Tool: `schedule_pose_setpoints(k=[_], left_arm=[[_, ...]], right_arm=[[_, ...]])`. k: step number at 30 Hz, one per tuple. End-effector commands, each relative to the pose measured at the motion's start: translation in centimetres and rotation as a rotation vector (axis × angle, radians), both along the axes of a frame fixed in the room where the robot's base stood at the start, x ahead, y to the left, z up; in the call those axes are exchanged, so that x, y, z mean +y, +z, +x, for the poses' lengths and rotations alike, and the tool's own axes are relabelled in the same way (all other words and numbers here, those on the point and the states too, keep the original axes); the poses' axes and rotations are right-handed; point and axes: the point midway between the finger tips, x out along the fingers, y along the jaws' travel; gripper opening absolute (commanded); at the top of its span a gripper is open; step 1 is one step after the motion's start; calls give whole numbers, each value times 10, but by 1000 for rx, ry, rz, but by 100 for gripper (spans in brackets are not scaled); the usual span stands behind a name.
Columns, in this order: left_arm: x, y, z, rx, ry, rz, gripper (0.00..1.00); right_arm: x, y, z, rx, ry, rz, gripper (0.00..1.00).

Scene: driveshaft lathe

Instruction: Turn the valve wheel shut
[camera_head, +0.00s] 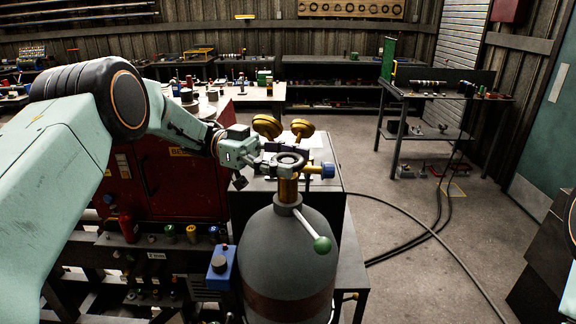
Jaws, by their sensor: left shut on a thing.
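The valve wheel (290,160) is a small dark ring on top of a brass valve stem. It sits above a large grey gas cylinder (288,255) with a dark reddish band low on its body. My left gripper (268,164) comes in from the left and is shut on the near left side of the wheel's rim. The exact finger contact is small and partly hidden. Two brass gauges (267,126) stand just behind the wheel, and a blue knob (328,170) sticks out to its right. My right gripper is not in view.
A lever with a green ball (321,244) sticks out at the cylinder's front. A blue box (221,268) is at its left. A red cabinet (180,180) stands behind my left arm. Hoses (440,235) lie on the open floor at right, before a dark workbench (445,97).

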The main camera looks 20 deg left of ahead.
Motion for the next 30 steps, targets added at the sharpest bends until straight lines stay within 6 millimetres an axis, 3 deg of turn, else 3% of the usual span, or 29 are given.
schedule_pose_setpoints(k=[15, 16, 24, 30], left_arm=[[0, 1, 0, 0, -17, -1, 30], [0, 1, 0, 0, -17, -1, 62], [0, 1, 0, -1, -16, -1, 85], [0, 0, 0, 0, -15, -1, 85]], right_arm=[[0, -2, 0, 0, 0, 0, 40], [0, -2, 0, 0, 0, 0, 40], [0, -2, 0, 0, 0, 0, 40], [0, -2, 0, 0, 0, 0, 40]])
